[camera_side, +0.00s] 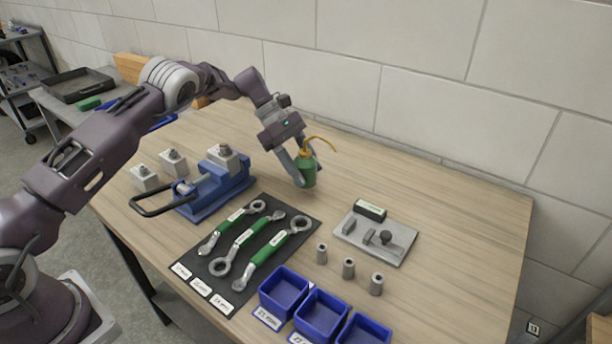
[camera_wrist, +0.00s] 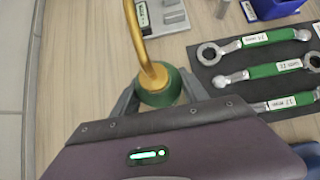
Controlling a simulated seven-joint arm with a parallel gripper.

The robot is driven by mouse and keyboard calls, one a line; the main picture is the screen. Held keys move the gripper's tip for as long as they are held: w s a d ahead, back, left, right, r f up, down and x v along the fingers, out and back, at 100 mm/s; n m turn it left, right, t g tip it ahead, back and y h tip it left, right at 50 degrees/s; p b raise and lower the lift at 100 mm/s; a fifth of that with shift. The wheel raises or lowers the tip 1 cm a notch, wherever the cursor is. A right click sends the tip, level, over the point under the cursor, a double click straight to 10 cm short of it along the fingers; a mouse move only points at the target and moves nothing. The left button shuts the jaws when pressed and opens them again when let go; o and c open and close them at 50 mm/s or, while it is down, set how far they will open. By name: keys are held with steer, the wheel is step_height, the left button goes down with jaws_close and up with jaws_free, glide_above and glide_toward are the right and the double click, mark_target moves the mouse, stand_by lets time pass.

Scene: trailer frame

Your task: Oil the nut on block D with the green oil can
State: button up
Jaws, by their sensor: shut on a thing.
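The green oil can (camera_side: 308,170) with a curved yellow spout is held upright in my gripper (camera_side: 303,168), which is shut around its body. In the wrist view the can (camera_wrist: 160,92) sits between the fingers of my gripper (camera_wrist: 158,97), its spout rising toward the camera. It looks held a little above the table; the exact gap is hard to tell. Small grey blocks with nuts on top stand at the left: one block (camera_side: 144,178), another block (camera_side: 173,162), and one block (camera_side: 223,156) at the blue vise (camera_side: 215,190). I cannot read their letters.
A black mat (camera_side: 292,225) with three green-handled wrenches lies in front. Blue bins (camera_side: 283,291) stand at the front edge. A grey plate with fixtures (camera_side: 376,238) and three metal sockets (camera_side: 348,267) are to the right. The table's back right is clear.

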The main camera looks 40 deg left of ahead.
steer(key=shift+r, duration=1.3)
